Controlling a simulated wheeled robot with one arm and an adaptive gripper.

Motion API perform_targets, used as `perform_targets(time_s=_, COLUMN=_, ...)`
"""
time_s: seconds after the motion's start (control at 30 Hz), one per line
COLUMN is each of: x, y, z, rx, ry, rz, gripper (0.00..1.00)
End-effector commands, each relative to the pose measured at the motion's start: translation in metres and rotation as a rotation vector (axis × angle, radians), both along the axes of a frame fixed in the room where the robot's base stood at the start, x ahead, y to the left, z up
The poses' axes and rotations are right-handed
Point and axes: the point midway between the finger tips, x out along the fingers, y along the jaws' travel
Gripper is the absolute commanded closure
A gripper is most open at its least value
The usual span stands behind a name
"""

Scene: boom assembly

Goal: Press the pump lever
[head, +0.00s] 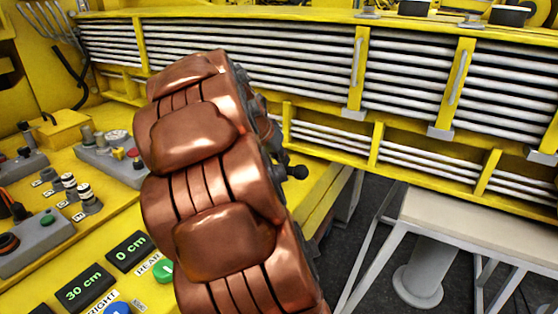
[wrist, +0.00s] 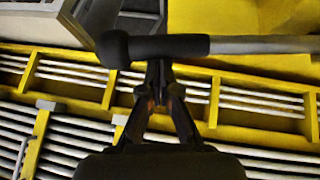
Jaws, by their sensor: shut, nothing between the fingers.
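The pump lever (wrist: 155,47) crosses the top of the wrist view as a grey rod with a black grip and a rounded knob at its left end. My gripper (wrist: 158,72) is shut and empty, with its fingertips right at the lever's black grip. The grip lies across the tips and none of it is between the fingers. I cannot tell whether they touch. In the head view, only the lever's black knob (head: 297,172) shows, sticking out to the right of my copper-coloured arm. My arm hides the rest of the lever, and my gripper is mostly hidden there.
A yellow control panel (head: 112,203) with buttons, knobs and displays reading 0 cm and 30 cm lies at the left. Yellow racks of metal bars (head: 300,62) fill the back. A light-topped bench (head: 480,222) stands at the right, with open dark floor before it.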

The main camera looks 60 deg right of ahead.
Motion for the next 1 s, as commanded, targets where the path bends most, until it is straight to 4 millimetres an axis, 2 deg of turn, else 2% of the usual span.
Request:
perform_targets(time_s=0.03, x=-0.004, y=0.001, z=-0.012, rx=0.006, ry=-0.019, rz=-0.004, gripper=1.00)
perform_targets(time_s=0.6, x=-0.017, y=0.001, z=-0.069, rx=0.022, ry=-0.269, rz=-0.005, gripper=1.00)
perform_targets(time_s=1.0, x=-0.017, y=0.003, z=-0.079, rx=0.032, ry=-0.321, rz=-0.006, gripper=1.00)
